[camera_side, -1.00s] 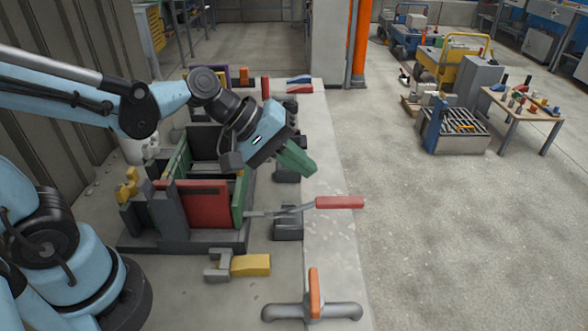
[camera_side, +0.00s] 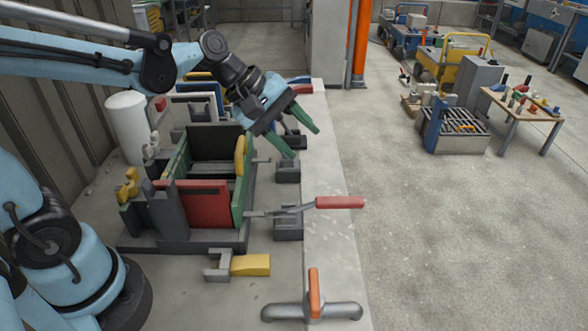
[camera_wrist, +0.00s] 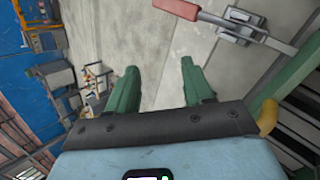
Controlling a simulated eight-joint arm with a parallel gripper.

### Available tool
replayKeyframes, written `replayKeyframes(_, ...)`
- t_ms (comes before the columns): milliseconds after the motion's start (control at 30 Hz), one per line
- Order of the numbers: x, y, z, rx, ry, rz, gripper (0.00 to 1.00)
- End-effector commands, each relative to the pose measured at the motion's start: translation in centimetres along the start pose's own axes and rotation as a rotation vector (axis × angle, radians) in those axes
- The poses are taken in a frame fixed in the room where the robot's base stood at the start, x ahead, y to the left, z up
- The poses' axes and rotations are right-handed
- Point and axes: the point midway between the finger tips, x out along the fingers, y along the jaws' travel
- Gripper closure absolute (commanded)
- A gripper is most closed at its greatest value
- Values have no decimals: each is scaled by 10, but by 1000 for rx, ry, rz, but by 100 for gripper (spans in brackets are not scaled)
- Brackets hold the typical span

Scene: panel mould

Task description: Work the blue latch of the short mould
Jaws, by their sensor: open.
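A mould with green walls (camera_side: 236,205) and a red front panel (camera_side: 208,204) stands in front of my arm in the side view. A small blue handle-like piece (camera_side: 299,79) lies at the far end of the bench, beyond my gripper; I cannot tell for sure whether it is the blue latch. My gripper (camera_side: 305,143) is open and empty, its green fingers pointing down and right above the bench, to the right of the mould. In the wrist view, both fingertips (camera_wrist: 158,72) stand apart with only bare floor or bench between them. No blue latch is clear there.
A red-handled clamp (camera_side: 340,202) sticks out from the mould's right side; it also shows in the wrist view (camera_wrist: 178,8). A yellow grip (camera_side: 240,158) stands on the green wall. A yellow block (camera_side: 250,265) and an orange-handled pipe (camera_side: 314,290) lie nearer.

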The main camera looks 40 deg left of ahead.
Motion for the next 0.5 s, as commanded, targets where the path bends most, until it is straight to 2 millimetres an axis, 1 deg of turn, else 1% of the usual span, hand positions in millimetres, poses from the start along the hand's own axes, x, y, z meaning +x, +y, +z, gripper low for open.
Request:
replayKeyframes(33,-10,9,-19,-131,25,-29,49)
replayKeyframes(200,-49,24,-68,-584,115,-122,49)
replayKeyframes(300,-71,27,-91,-815,171,-159,49)
replayKeyframes(400,-90,28,-106,-991,218,-184,49)
replayKeyframes(500,-101,27,-115,-1102,249,-196,49)
